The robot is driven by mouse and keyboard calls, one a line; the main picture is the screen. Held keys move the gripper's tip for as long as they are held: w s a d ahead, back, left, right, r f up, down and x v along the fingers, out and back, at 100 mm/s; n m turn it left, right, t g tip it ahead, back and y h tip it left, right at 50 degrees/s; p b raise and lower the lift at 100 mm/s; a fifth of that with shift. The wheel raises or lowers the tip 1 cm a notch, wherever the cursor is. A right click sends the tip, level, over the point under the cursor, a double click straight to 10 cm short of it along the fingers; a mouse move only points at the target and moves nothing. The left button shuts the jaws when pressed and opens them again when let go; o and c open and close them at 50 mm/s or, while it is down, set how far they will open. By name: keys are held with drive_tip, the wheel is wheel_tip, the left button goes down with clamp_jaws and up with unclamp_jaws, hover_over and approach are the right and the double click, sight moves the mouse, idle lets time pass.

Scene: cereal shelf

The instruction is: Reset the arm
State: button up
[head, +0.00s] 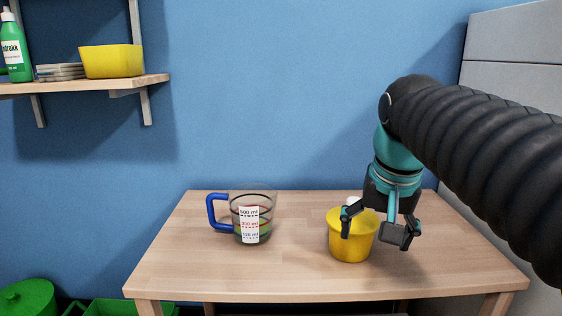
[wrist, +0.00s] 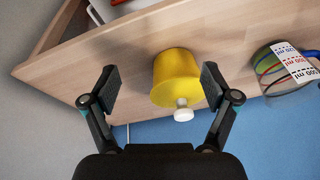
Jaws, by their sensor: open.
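My gripper (head: 376,226) is open over the right part of the table, its fingers pointing down. In the wrist view my gripper (wrist: 160,88) shows its two fingers wide apart with nothing between the tips. A yellow pot (head: 350,240) with a white knob-like part stands on the table at the gripper. It also shows in the wrist view, the yellow pot (wrist: 177,75) beyond and between the fingers. One finger partly covers it in the head view. I cannot tell whether any finger touches it.
A clear measuring jug (head: 252,222) with a blue handle stands left of the pot on the wooden table (head: 190,265). A wall shelf (head: 85,86) at upper left holds a yellow container (head: 111,61) and a green bottle (head: 14,50). A grey cabinet (head: 510,75) stands at right.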

drive_tip(key=s+f+n+t, duration=0.1)
drive_tip(key=s+f, duration=0.4)
drive_tip(key=f, duration=0.2)
drive_tip(key=s+f+n+t, duration=0.1)
drive_tip(key=s+f+n, duration=0.1)
drive_tip(key=s+f, duration=0.4)
wheel_tip(320, 180, down, 2)
drive_tip(key=shift+f, duration=0.25)
